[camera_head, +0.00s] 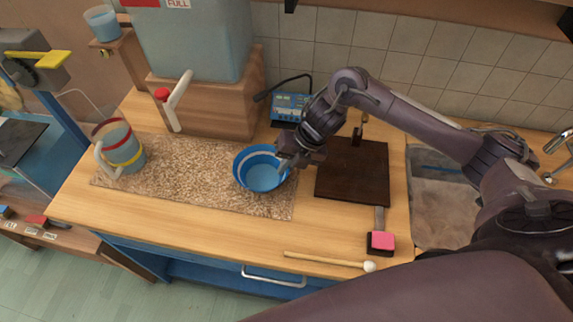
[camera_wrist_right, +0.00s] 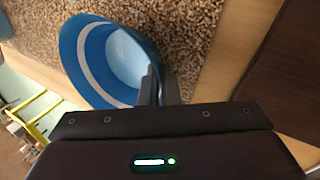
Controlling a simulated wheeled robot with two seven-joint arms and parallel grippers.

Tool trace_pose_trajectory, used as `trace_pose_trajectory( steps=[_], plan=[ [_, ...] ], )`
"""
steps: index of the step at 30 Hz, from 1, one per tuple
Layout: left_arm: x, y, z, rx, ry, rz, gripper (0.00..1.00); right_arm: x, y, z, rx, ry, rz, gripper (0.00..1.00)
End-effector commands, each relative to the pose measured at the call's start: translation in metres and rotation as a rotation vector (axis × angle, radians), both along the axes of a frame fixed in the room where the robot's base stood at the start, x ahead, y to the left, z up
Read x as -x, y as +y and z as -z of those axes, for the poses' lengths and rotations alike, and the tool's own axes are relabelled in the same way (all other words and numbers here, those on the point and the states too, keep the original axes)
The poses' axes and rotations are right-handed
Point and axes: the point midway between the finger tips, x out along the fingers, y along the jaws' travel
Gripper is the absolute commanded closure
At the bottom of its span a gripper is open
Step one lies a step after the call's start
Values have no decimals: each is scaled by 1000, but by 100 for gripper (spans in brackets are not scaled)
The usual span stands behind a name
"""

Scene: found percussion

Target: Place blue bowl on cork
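The blue bowl (camera_head: 262,175), with a pale stripe inside, is over the right part of the speckled brown cork mat (camera_head: 190,172). I cannot tell whether its base touches the cork. My right gripper (camera_head: 285,160) is at the bowl's right rim. In the right wrist view the bowl (camera_wrist_right: 100,60) is left of the fingers, and the right gripper (camera_wrist_right: 162,85) is shut on its wall, one finger inside and one outside. Cork (camera_wrist_right: 190,30) shows beyond it. My left gripper is not in view.
A striped jug (camera_head: 122,150) stands on the cork's left end. Right of the bowl are a dark board (camera_head: 352,175), a pink block with a handle (camera_head: 381,242) and a mallet (camera_head: 325,261). A wooden box (camera_head: 205,108) with a water tank (camera_head: 195,45) stands behind.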

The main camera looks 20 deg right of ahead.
Motion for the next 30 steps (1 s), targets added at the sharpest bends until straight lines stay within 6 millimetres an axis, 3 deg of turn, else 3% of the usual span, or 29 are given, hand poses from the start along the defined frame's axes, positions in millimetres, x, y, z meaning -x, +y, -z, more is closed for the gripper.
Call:
trace_pose_trajectory(
  steps=[2,8,19,23,30],
  plan=[
    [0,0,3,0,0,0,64,0,0,2,-1,-1,0,100],
    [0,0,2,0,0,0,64,0,0,2,0,0,0,76],
    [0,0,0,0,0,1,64,0,-1,-3,1,-2,0,76],
    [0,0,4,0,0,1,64,2,-9,-20,1,-5,0,76],
    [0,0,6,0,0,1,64,10,-30,-71,4,-7,1,76]
  ],
)
